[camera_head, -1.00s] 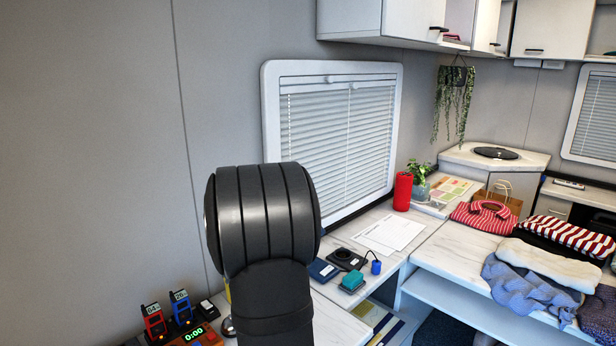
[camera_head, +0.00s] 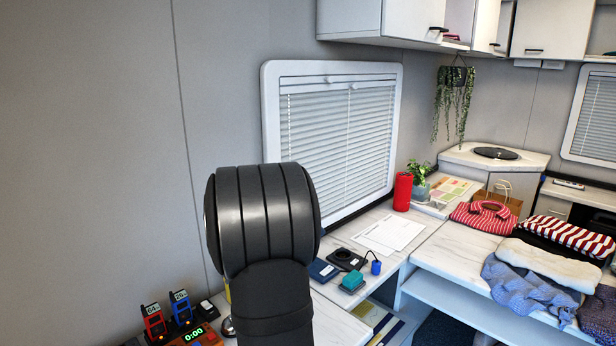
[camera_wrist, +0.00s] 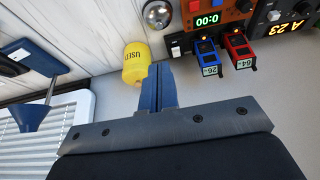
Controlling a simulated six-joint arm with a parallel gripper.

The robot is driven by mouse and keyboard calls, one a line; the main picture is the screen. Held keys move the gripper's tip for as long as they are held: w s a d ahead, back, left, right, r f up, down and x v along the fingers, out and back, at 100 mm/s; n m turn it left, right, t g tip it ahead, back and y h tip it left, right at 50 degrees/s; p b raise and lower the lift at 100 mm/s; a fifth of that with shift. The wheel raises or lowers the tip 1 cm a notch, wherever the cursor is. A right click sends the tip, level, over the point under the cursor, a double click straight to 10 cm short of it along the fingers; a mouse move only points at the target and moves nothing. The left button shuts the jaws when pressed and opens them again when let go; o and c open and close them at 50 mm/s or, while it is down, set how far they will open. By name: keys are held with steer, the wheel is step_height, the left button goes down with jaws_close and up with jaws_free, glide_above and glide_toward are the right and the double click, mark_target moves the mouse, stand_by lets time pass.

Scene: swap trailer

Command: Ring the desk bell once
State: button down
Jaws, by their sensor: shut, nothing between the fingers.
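The desk bell, a silver dome (camera_wrist: 158,13), shows at the top edge of the wrist view, partly cut off. In the head view only part of the bell (camera_head: 228,327) shows at the lower left, beside my black arm. My gripper (camera_wrist: 160,72) is shut and empty, with its blue fingers pressed together. In the wrist view its tips are apart from the bell, lower in the picture. In the head view my arm link hides the gripper.
A yellow container marked USED (camera_wrist: 135,66) stands close beside the fingertips. A blue radio (camera_wrist: 206,56), a red radio (camera_wrist: 238,48) and an orange timer (camera_wrist: 206,20) stand near the bell. A blue funnel-shaped thing (camera_wrist: 36,116) is at the left.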

stand_by(0.4)
steer(key=w+a+f+m+t+y, duration=0.1)
steer(key=w+a+f+m+y, duration=0.1)
steer(key=m, duration=1)
steer(key=w+a+f+m+y, duration=0.2)
steer(key=w+f+m, duration=0.1)
steer(key=m, duration=0.9)
steer(key=shift+a+f+m+t+y, duration=0.15)
steer(key=shift+f+m+t+y, duration=0.15)
steer(key=shift+m+t, duration=0.1)
steer(key=shift+f, duration=0.1)
steer(key=shift+f, duration=4.3)
steer(key=shift+f, duration=0.4)
